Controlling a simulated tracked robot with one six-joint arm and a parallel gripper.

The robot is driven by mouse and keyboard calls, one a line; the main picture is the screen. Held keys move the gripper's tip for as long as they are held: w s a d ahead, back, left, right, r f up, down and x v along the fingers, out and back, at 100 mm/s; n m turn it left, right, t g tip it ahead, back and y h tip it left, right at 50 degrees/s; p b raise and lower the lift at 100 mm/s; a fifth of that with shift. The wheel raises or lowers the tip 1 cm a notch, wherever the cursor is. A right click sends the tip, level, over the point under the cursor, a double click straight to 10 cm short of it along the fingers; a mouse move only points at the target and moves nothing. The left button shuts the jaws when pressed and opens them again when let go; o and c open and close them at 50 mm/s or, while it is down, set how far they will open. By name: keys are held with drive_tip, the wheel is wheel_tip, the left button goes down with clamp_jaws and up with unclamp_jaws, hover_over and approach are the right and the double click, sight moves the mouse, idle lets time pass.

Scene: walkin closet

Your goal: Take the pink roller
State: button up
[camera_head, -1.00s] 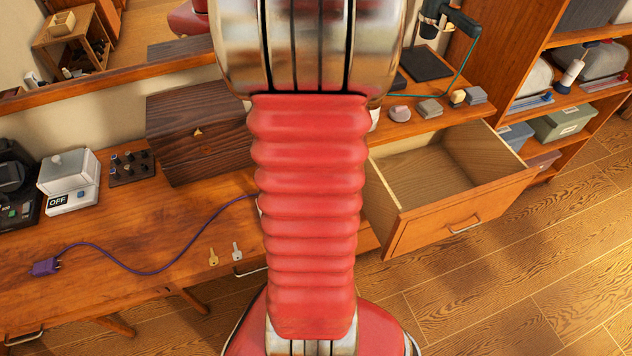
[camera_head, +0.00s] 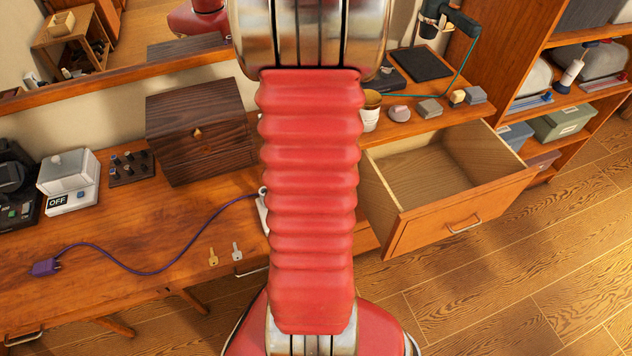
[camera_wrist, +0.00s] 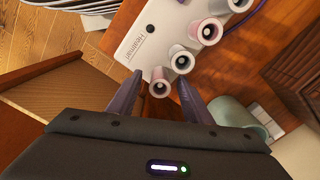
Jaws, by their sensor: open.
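In the wrist view, my gripper (camera_wrist: 160,80) is open, with one dark finger on each side of a pale pink roller (camera_wrist: 160,88). I cannot tell whether either finger touches it. The roller stands at the near end of a row on a white holder (camera_wrist: 138,42) with lettering. In the head view, my red arm hides the rollers and gripper; only a sliver of the white holder (camera_head: 263,213) shows.
An open, empty drawer (camera_head: 425,180) juts out to the right of my arm. A wooden box (camera_head: 197,130) stands behind on the left. A purple cable (camera_head: 150,271) and two keys (camera_head: 224,255) lie on the counter. In the wrist view, a greenish cup (camera_wrist: 250,118) is right of the gripper.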

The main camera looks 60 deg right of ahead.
drive_tip(key=c, duration=1.1)
drive_tip(key=shift+r, duration=0.15)
drive_tip(key=shift+c, duration=0.2)
wheel_tip(320, 180, up, 10)
idle(0.5)
